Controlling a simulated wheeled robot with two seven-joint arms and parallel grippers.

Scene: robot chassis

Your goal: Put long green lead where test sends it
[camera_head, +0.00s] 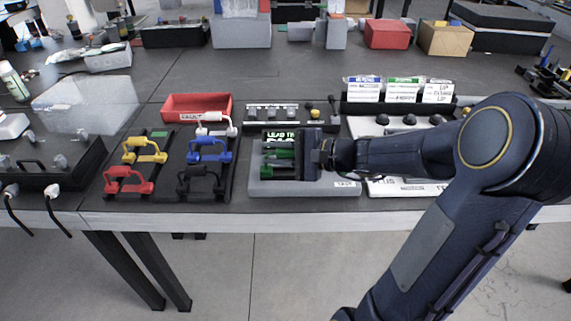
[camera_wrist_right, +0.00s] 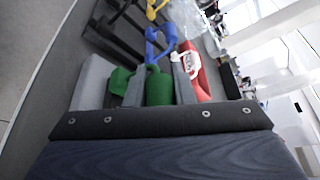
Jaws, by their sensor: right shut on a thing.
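My right gripper (camera_head: 282,158) is shut on the green lead (camera_head: 272,150) over the grey tester (camera_head: 262,188). In the right wrist view the green lead (camera_wrist_right: 158,90) sits between the two fingers of the gripper (camera_wrist_right: 158,82). I cannot tell whether the lead touches the tester. The tester's dark screen (camera_head: 281,134) has green and white text beginning "LEAD TE"; the rest is hidden by the gripper. A red bin (camera_head: 196,107) labelled "FAULT" stands behind the lead racks. My left gripper is not in view.
Racks at left hold a yellow lead (camera_head: 145,150), a red lead (camera_head: 128,181), a blue lead (camera_head: 210,149), a black lead (camera_head: 200,180) and a white lead (camera_head: 216,124). Label cards (camera_head: 404,88) stand back right. A dark tray (camera_head: 70,176) lies far left. My right arm covers the right side.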

